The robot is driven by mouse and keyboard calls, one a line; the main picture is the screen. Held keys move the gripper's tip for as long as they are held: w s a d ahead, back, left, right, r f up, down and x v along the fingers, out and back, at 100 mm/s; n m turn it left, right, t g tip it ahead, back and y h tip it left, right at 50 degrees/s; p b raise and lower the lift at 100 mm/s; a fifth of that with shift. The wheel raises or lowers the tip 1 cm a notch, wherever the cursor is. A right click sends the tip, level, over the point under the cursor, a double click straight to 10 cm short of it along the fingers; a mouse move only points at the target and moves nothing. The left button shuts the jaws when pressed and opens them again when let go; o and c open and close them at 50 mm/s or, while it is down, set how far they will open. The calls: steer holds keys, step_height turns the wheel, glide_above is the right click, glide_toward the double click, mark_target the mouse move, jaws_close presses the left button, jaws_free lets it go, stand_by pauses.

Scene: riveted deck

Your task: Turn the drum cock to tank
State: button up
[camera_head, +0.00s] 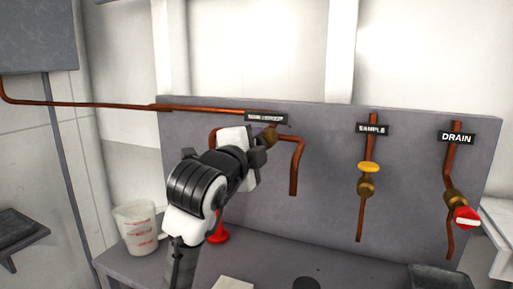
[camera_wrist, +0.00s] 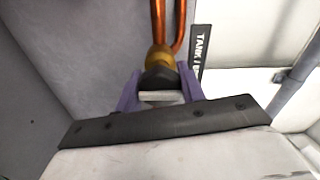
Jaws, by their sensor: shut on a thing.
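The drum cock is a brass valve (camera_head: 271,139) on copper pipes under a black plate lettered TANK and more (camera_head: 266,118) that I cannot fully read. In the wrist view its brass body (camera_wrist: 160,57) sits just beyond a black handle (camera_wrist: 158,76) with a pale bar on its face. My gripper (camera_head: 260,132) is at the cock, with its purple fingers (camera_wrist: 161,84) on both sides of the black handle, shut on it. In the head view my wrist hides most of the handle, so its pointing direction is unclear there.
To the right are the SAMPLE valve (camera_head: 368,180) with a yellow handle and the DRAIN valve (camera_head: 458,207) with a red handle. A white measuring jug (camera_head: 137,228) and a red object (camera_head: 218,235) stand on the bench below. A copper pipe (camera_head: 90,104) runs left.

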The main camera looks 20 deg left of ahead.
steer(key=o, duration=1)
steer(key=s, duration=0.4)
steer(key=s+b, duration=0.1)
steer(key=s, duration=0.4)
steer(key=s+b, duration=0.1)
steer(key=s, duration=0.3)
steer(key=shift+s+a, duration=0.25)
steer(key=shift+s, duration=0.15)
